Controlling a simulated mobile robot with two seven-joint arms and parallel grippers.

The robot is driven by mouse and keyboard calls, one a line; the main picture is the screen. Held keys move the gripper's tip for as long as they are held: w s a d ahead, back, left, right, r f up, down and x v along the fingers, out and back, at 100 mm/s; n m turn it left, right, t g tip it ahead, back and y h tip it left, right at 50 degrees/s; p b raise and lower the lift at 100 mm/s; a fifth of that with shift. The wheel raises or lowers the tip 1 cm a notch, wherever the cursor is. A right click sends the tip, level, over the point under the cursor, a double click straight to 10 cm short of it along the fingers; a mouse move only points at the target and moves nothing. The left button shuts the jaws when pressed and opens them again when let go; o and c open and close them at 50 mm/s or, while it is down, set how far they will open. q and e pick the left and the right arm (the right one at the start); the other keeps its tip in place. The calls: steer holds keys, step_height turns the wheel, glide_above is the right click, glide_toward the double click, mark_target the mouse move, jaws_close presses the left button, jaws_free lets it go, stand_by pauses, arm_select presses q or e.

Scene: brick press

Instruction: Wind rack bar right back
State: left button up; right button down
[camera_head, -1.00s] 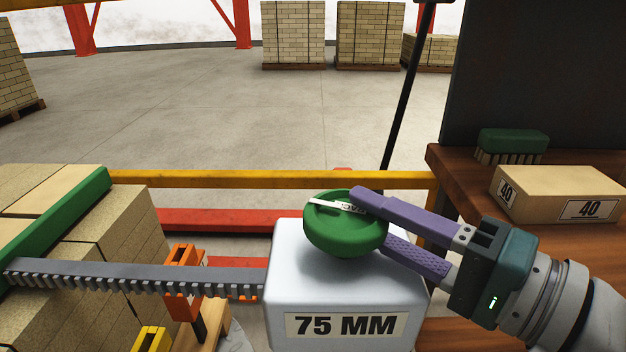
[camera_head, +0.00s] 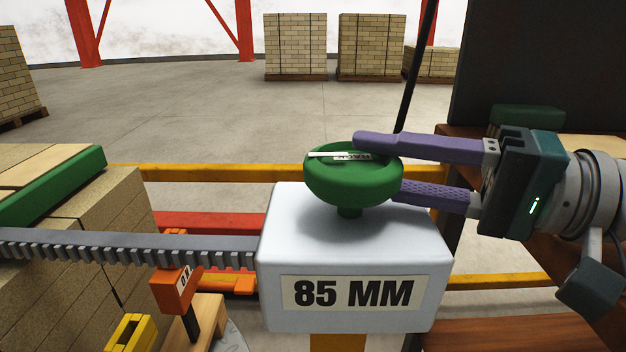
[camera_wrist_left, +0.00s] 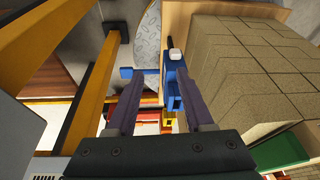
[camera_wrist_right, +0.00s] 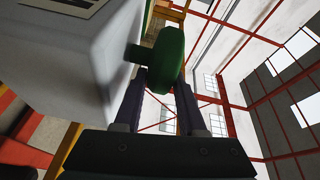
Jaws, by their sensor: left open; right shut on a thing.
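The dark grey toothed rack bar (camera_head: 120,248) runs from the left picture edge into the white housing (camera_head: 350,240), in front of the brick stack. The housing's plate (camera_head: 353,293) reads 85 MM. A green round hand knob (camera_head: 345,187) with a white strip across its top stands on a short stem above the housing. My right gripper (camera_head: 378,166) comes from the right and is shut on the knob's rim; the knob also shows between its fingers in the right wrist view (camera_wrist_right: 165,62). My left gripper (camera_wrist_left: 160,76) is open and shows only in the left wrist view.
A brick stack (camera_head: 110,225) with a green edge strip (camera_head: 55,185) stands at left. An orange part (camera_head: 172,290) and a yellow part (camera_head: 130,332) sit below the bar. A blue part (camera_wrist_left: 172,75) lies by my left fingers. A wooden bench (camera_head: 470,140) stands at right.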

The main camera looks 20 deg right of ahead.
steer(key=shift+w+n+g+y+b, duration=0.3)
steer(key=shift+n+g+y, duration=0.3)
steer(key=shift+n+g, duration=0.4)
steer(key=shift+w+n+g+y+b, duration=0.2)
steer(key=shift+n+g+y, duration=0.45)
steer(key=shift+g, duration=0.55)
steer(key=shift+f, duration=0.1)
steer(key=c, duration=0.8)
jaws_free()
steer(key=shift+a, duration=0.1)
steer(key=shift+o, duration=0.2)
steer(key=shift+s, duration=0.1)
steer(key=v, duration=1)
